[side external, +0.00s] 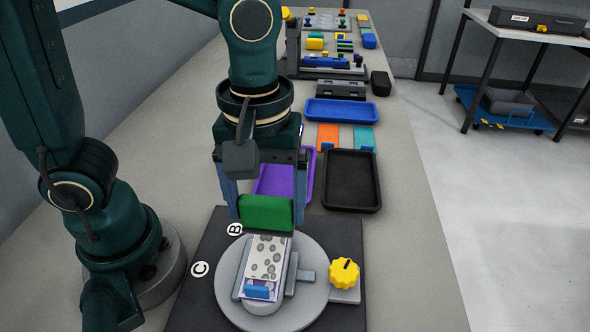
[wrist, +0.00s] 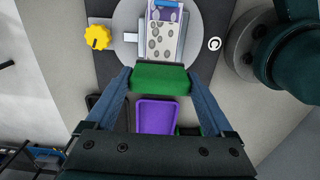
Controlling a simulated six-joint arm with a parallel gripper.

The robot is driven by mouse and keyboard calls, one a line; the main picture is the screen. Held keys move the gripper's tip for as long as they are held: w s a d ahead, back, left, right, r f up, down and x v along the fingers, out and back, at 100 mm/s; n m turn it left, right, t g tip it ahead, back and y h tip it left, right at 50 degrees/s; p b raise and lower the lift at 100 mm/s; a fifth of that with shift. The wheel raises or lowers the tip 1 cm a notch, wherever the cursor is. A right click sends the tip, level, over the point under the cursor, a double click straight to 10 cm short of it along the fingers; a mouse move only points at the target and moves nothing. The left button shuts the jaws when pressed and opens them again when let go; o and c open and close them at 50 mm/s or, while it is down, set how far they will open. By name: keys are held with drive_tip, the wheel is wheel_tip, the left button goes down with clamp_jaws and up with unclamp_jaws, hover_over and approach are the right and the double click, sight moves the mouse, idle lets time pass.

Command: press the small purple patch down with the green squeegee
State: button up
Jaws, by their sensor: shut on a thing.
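My gripper (side external: 266,213) is shut on the green squeegee (side external: 267,212), held crosswise between the fingers. The squeegee also shows in the wrist view (wrist: 160,77). I cannot tell whether the edge touches the panel. Purple shows along the panel's borders, and a small blue piece (side external: 257,291) lies at its front end. The panel also shows in the wrist view (wrist: 163,40).
A yellow knob (side external: 344,273) stands right of the turntable on the dark base mat (side external: 195,303). Behind are a purple tray (side external: 270,181), a black tray (side external: 351,181) and a blue tray (side external: 340,111). Farther back the table is crowded; its right strip is clear.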

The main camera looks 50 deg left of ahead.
sight(267, 231)
wheel_tip(267, 231, down, 2)
drive_tip(key=shift+f, duration=0.2)
drive_tip(key=shift+s+d+f, duration=0.25)
drive_tip(key=shift+d, duration=0.05)
drive_tip(key=shift+c, duration=1.3)
drive_tip(key=shift+s+d, duration=1.3)
drive_tip(key=shift+s, duration=0.05)
drive_tip(key=shift+w+a, duration=1.7)
drive_tip(key=shift+s+d, duration=1.75)
drive_tip(key=shift+w+a+r, duration=0.1)
drive_tip(key=shift+w+a, duration=1.6)
drive_tip(key=shift+w, duration=0.05)
drive_tip(key=shift+s+r, duration=0.1)
drive_tip(key=shift+r, duration=4.05)
